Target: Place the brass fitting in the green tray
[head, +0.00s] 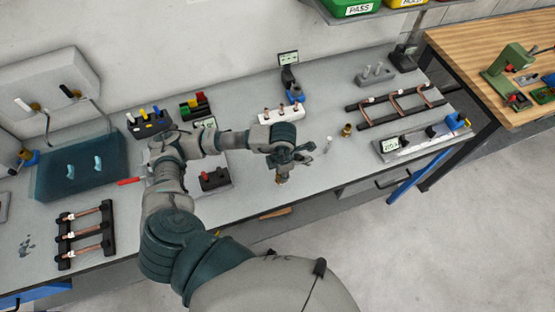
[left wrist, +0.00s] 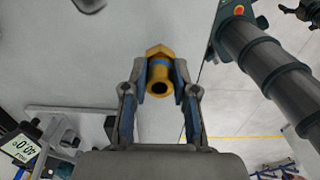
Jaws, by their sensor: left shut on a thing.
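My left gripper (head: 284,174) is over the bench near its front edge. It is shut on a brass fitting (left wrist: 158,72), which shows between the fingertips in the left wrist view, its hex end away from the palm and its open bore facing the camera. In the head view only a small part of the held fitting shows below the fingers. The green tray (head: 348,8), labelled PASS, is on a shelf at the top edge of the head view, cut off by the frame. My right gripper is not in view.
Another brass-coloured piece (head: 346,130) stands on the bench (head: 320,170) right of the gripper. A white block with copper pieces (head: 281,115) is behind the gripper. A yellow bin (head: 405,3) is beside the green tray. A black rack with bent copper tube (head: 394,105) lies further right.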

